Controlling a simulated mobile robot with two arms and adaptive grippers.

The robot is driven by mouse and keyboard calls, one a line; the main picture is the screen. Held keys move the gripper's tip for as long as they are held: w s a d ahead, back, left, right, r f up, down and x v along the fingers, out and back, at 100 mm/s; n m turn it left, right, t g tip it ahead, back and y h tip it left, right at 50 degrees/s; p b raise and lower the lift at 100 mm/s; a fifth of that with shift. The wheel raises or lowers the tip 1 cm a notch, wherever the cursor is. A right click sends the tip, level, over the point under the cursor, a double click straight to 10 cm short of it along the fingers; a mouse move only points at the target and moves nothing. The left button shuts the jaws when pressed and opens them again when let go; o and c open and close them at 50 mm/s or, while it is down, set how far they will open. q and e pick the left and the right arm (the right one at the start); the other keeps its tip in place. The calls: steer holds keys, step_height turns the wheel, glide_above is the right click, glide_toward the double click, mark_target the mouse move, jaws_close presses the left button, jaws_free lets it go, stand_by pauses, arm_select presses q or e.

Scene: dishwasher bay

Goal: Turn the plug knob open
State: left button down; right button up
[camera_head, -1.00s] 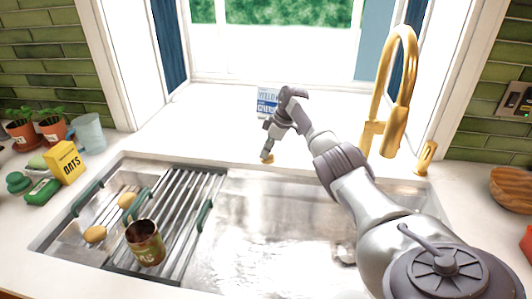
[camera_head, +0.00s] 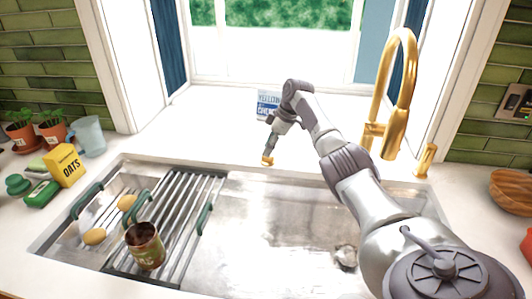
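The plug knob (camera_head: 267,160) is a small gold knob on the counter ledge behind the sink, below the window. My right gripper (camera_head: 269,152) points down just above it. The fingertips are at or very near the knob's top, and I cannot tell whether they touch it. The fingers look narrow and close together from here, so their opening is unclear. The drain plug (camera_head: 346,256) shows on the floor of the sink (camera_head: 260,225), partly beside my arm. My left gripper is not in view.
A gold faucet (camera_head: 397,95) stands right of my forearm, with a small gold fixture (camera_head: 426,160) beside it. A blue-and-white box (camera_head: 268,104) stands behind my gripper. A rack (camera_head: 175,215) with an open can (camera_head: 145,245) spans the sink's left side.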

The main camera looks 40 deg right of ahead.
steer(key=v, duration=0.8)
steer(key=shift+s+r, duration=0.2)
steer(key=shift+r, duration=0.15)
steer(key=shift+d, duration=0.1)
